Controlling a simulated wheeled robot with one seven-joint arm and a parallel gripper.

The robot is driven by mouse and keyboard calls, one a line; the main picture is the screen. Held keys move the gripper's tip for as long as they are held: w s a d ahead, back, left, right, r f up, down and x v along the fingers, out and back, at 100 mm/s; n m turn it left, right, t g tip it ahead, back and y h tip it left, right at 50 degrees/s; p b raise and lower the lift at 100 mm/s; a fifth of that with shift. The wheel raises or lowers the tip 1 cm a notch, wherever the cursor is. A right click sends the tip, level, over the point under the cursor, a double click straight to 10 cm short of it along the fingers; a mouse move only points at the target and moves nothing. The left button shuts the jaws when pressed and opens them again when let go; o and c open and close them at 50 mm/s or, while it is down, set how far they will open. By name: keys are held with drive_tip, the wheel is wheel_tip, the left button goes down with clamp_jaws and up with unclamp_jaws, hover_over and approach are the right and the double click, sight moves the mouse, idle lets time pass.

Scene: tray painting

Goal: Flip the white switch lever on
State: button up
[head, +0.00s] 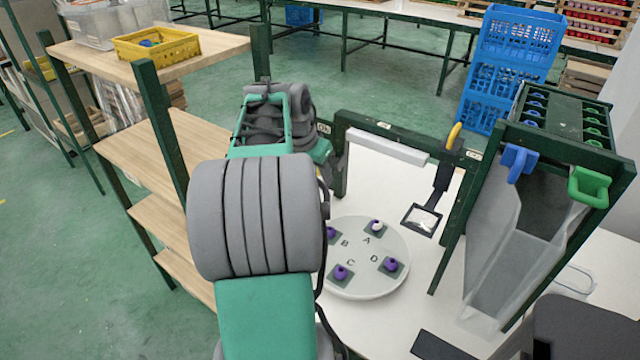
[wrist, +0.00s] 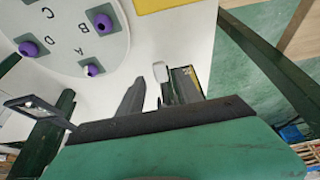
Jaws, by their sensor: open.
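The white switch lever (wrist: 160,73) shows in the wrist view as a small upright white piece, just past my gripper's fingers. A dark switch box (wrist: 187,78) with a yellow mark stands right beside it. My gripper (wrist: 158,88) is open, with its dark fingers spread to either side of the lever. The lever looks to lie between them; I cannot tell whether either finger touches it. In the head view my own arm hides the gripper, lever and switch box. The lever's on or off state cannot be told.
A round white tray (head: 366,289) with purple pieces at letters A to D lies on the white table (head: 400,325). A dark green frame (head: 408,135) carries a light bar (head: 386,146). A black-framed panel (head: 421,219) hangs right of the tray. Wooden shelves (head: 150,160) stand left.

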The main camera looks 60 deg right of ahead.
sight(321, 180)
drive_tip(key=x, duration=0.3)
drive_tip(key=shift+d+f, duration=0.1)
drive_tip(key=shift+c, duration=0.3)
clamp_jaws()
idle(1.0)
